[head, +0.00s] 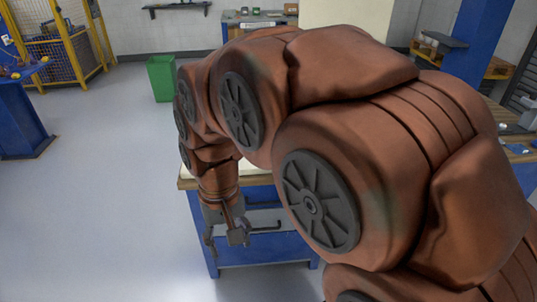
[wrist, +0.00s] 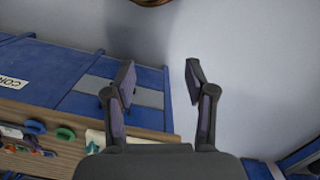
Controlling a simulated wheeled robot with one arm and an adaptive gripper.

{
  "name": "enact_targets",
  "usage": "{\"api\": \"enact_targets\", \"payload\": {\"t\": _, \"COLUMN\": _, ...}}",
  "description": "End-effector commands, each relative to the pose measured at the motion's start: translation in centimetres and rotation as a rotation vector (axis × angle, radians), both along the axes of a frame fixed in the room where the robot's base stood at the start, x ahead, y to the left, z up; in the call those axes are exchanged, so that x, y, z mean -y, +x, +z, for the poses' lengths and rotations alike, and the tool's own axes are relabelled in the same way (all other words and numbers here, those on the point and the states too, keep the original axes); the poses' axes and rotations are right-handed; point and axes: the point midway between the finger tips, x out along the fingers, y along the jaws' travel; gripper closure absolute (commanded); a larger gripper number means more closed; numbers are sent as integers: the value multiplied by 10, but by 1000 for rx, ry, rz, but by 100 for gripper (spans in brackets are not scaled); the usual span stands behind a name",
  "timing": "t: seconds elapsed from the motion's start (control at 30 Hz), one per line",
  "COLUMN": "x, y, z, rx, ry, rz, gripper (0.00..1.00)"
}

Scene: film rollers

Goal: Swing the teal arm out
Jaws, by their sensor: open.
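My gripper (head: 226,232) hangs at the end of my brown arm in the head view, in front of a blue workbench (head: 235,255). In the wrist view my gripper (wrist: 159,74) has its two fingers spread, with nothing between them. I cannot clearly make out the teal arm in either view. My arm hides much of the bench in the head view.
A green piece (wrist: 65,134) sits beside the teal one. A blue stand (head: 20,115) with small coloured items is at the far left. A green bin (head: 161,79) and a yellow cage (head: 62,45) stand farther back. The grey floor (head: 110,200) at left is clear.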

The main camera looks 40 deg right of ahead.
Motion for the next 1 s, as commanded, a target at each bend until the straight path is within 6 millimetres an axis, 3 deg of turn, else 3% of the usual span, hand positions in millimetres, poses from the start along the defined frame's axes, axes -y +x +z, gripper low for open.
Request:
{"api": "enact_targets", "payload": {"t": 0.1, "x": 22, "y": 41, "z": 3, "rx": 19, "ry": -5, "rz": -129, "gripper": 45}}
{"api": "enact_targets", "payload": {"t": 0.27, "x": 56, "y": 92, "z": 7, "rx": 49, "ry": -11, "rz": -295, "gripper": 45}}
{"api": "enact_targets", "payload": {"t": 0.5, "x": 121, "y": 158, "z": 2, "rx": 91, "ry": -17, "rz": -537, "gripper": 45}}
{"api": "enact_targets", "payload": {"t": 0.8, "x": 217, "y": 222, "z": -18, "rx": 141, "ry": -16, "rz": -826, "gripper": 45}}
{"api": "enact_targets", "payload": {"t": 1.0, "x": 287, "y": 251, "z": -39, "rx": 174, "ry": -8, "rz": -1011, "gripper": 45}}
